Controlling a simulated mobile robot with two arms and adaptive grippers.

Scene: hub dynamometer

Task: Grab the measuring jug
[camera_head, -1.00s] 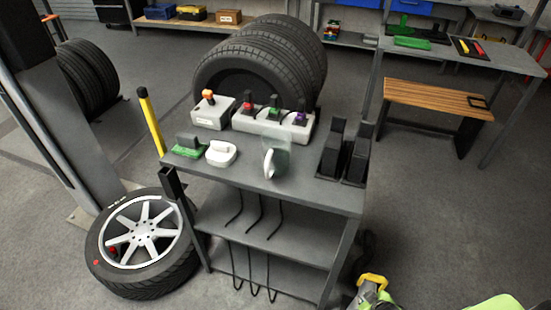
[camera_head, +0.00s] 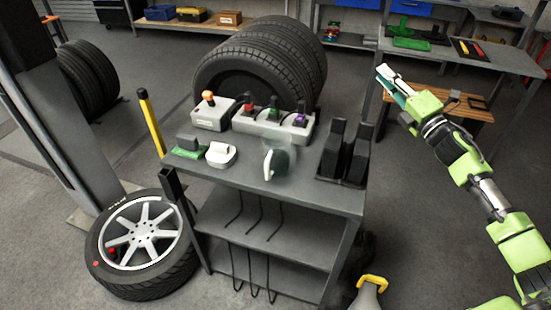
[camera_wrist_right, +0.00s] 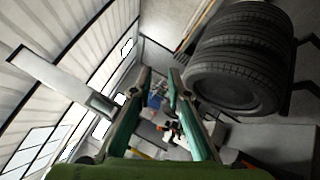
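The measuring jug (camera_head: 281,160) looks clear, with a white handle. It stands near the middle of the grey cart's top shelf (camera_head: 312,196) in the head view. My right gripper (camera_head: 384,77) is raised to the right of the cart, well apart from the jug. In the right wrist view its two teal-lined fingers (camera_wrist_right: 158,88) are spread with nothing held between them. I cannot make out the jug clearly in the wrist view. My left gripper is not in view.
Control boxes (camera_head: 273,121), a white item (camera_head: 221,154), a green-based block (camera_head: 188,146) and black upright holders (camera_head: 345,152) surround the jug. Stacked tires (camera_head: 255,68) stand behind the cart. A yellow-handled grey object (camera_head: 368,291) is at the cart's front right.

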